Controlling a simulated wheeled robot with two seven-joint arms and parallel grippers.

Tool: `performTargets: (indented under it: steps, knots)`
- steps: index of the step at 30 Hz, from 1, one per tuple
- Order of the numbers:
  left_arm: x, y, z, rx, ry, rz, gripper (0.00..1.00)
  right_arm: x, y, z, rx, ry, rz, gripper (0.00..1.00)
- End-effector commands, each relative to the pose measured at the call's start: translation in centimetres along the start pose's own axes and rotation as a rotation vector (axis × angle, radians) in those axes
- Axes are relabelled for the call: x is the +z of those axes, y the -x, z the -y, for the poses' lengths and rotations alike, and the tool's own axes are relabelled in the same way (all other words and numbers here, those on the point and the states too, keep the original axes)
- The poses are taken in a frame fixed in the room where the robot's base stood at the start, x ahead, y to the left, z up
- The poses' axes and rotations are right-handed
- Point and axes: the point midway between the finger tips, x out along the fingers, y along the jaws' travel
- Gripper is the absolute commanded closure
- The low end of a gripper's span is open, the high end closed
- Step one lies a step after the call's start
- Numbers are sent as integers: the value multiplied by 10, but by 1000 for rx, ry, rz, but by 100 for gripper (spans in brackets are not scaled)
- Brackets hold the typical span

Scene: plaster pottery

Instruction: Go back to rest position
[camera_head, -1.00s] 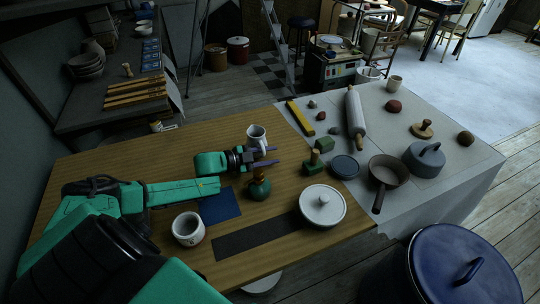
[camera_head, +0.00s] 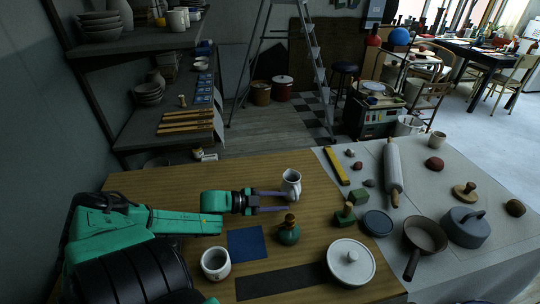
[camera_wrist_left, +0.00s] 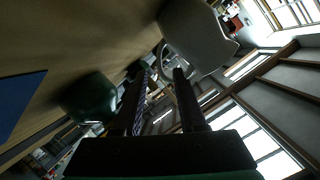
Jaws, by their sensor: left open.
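My left gripper (camera_head: 286,201) reaches in from the left, low over the wooden table (camera_head: 150,180). Its two fingers are apart with nothing between them. The white pitcher (camera_head: 291,184) stands just beyond the fingertips; I cannot tell whether the far finger touches it. The dark green bottle (camera_head: 288,234) with a brown stopper stands on the near side of the fingers, apart from them. In the left wrist view the open fingers (camera_wrist_left: 163,74) point away, with the pitcher (camera_wrist_left: 195,38) to the upper right and the green bottle (camera_wrist_left: 88,98) to the left. My right gripper is out of view.
A blue square mat (camera_head: 247,244), white cup (camera_head: 215,263), dark strip (camera_head: 280,282) and lidded white pot (camera_head: 351,263) lie near the arm. A cloth-covered table (camera_head: 450,165) with pan, rolling pin and tools is at right. Shelves (camera_head: 150,55) stand at back left.

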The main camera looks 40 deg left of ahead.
Motion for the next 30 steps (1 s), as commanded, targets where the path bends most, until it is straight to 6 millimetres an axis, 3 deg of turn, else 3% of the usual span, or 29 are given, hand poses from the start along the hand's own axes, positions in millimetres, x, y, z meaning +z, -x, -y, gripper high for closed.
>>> performTargets:
  steps: [1, 6, 24, 26, 30]
  knots:
    - [-3, 11, 2, 3, 1, 4, 60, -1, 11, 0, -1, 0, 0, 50]
    - [-2, 32, 1, 1, 1, 2, 60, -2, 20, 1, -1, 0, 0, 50]
    - [-2, 34, 1, 0, -1, 0, 60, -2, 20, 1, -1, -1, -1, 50]
    - [-7, 36, 6, 0, -1, 0, 60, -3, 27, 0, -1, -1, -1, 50]
    - [-32, 45, 26, 0, -1, 0, 60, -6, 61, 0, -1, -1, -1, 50]
